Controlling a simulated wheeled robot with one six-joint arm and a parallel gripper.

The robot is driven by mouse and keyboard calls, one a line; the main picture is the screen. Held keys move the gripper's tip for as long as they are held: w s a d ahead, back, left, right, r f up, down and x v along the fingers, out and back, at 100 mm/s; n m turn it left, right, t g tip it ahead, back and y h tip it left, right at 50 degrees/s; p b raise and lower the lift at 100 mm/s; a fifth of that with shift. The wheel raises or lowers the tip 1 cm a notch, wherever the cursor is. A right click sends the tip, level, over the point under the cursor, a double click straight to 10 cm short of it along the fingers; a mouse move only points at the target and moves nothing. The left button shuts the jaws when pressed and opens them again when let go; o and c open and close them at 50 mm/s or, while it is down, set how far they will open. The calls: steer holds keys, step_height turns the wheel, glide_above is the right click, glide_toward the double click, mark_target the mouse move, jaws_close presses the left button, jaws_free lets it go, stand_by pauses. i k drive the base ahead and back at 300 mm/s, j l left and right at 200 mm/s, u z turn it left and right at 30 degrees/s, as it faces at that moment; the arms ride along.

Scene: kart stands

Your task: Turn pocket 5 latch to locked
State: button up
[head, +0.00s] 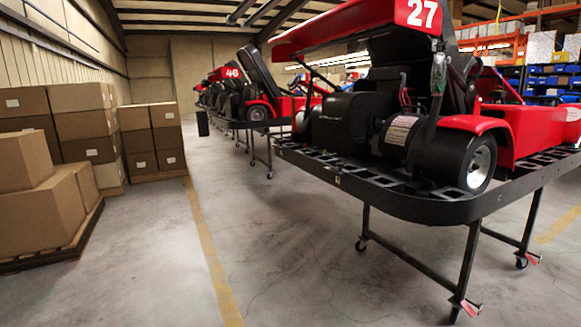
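No latch and no marking for a pocket 5 can be made out in the head view. A red and black kart numbered 27 (422,14) sits on a black stand (395,205) at the right, close by. The stand's rim has a row of slots along its near side; whether any is a numbered pocket cannot be told. My gripper is not in view.
The stand has thin legs on casters (361,245). More karts on stands, one numbered 46 (233,72), line up behind. Stacked cartons (40,195) on pallets fill the left. Shelving with blue bins (548,80) is at the back right. The floor (150,270) between is clear, with a yellow line.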

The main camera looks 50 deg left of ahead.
mark_target(340, 165)
steer(key=u, duration=1.15)
steer(key=i+j+z, duration=0.1)
steer(key=i, duration=0.35)
steer(key=i+j, duration=0.2)
steer(key=i, duration=0.25)
steer(key=i+j+z, duration=0.15)
steer(key=i, duration=0.35)
steer(key=i+j, duration=0.25)
steer(key=i, duration=0.2)
steer(key=i+j+z, duration=0.15)
steer(key=i, duration=0.3)
